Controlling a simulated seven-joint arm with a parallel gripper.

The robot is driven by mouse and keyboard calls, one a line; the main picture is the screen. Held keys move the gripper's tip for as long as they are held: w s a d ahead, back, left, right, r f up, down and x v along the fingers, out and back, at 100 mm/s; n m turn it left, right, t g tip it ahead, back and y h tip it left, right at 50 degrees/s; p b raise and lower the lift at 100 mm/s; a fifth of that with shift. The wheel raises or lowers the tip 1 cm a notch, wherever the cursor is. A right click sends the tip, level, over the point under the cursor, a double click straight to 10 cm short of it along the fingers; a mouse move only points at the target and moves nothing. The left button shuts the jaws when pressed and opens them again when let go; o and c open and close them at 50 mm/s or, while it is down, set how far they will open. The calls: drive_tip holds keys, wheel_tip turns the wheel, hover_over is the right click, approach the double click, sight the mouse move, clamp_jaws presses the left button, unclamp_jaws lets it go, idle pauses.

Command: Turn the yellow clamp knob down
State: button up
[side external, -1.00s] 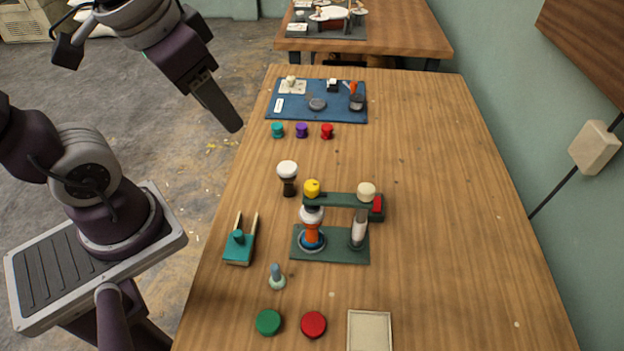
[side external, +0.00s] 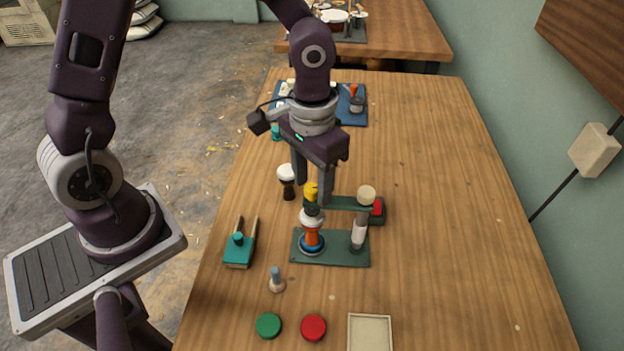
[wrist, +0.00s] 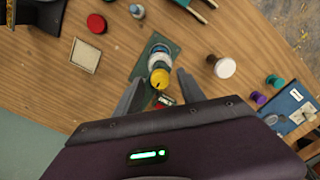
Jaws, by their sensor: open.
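The yellow clamp knob (side external: 311,189) sits on top of the left end of the dark green clamp arm (side external: 345,203). Below it an orange, white and blue goblet drum (side external: 312,236) stands upright on the green base plate (side external: 338,259). My gripper (side external: 313,192) is open and points down at the knob. In the wrist view the yellow knob (wrist: 160,78) shows between the two spread fingers (wrist: 160,84), near their tips, with a visible gap on each side. Whether either finger touches it is not clear.
The table's right side is clear.

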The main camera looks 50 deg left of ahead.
drive_tip(key=shift+c, duration=0.2)
clamp_jaws()
drive_tip(key=m, duration=1.7)
drive_tip(key=shift+m, duration=0.3)
drive_tip(key=m, duration=0.6)
drive_tip(key=shift+m, duration=0.3)
